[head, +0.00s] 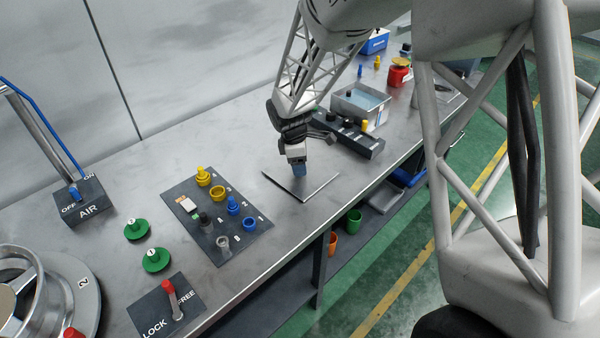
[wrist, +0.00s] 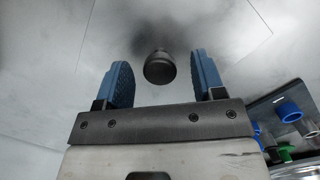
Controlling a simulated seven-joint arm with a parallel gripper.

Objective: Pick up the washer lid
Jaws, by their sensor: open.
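The washer lid (head: 318,186) appears to be a thin, square, grey metal plate lying flat on the bench. My gripper (head: 299,170) is right above its middle, pointing down, and hides part of the plate. In the wrist view the lid's plate (wrist: 225,28) fills much of the background, and its round black knob (wrist: 160,68) shows between the two blue fingers of my gripper (wrist: 164,74). The fingers are apart, with a gap to the knob on each side. In the head view the knob is hidden by the gripper.
An open metal tank (head: 362,104) with bluish liquid stands behind the lid, with a dark block (head: 346,135) in front of it. A dark board (head: 217,215) with several coloured fittings lies left of the lid. The bench's front edge is close on the right.

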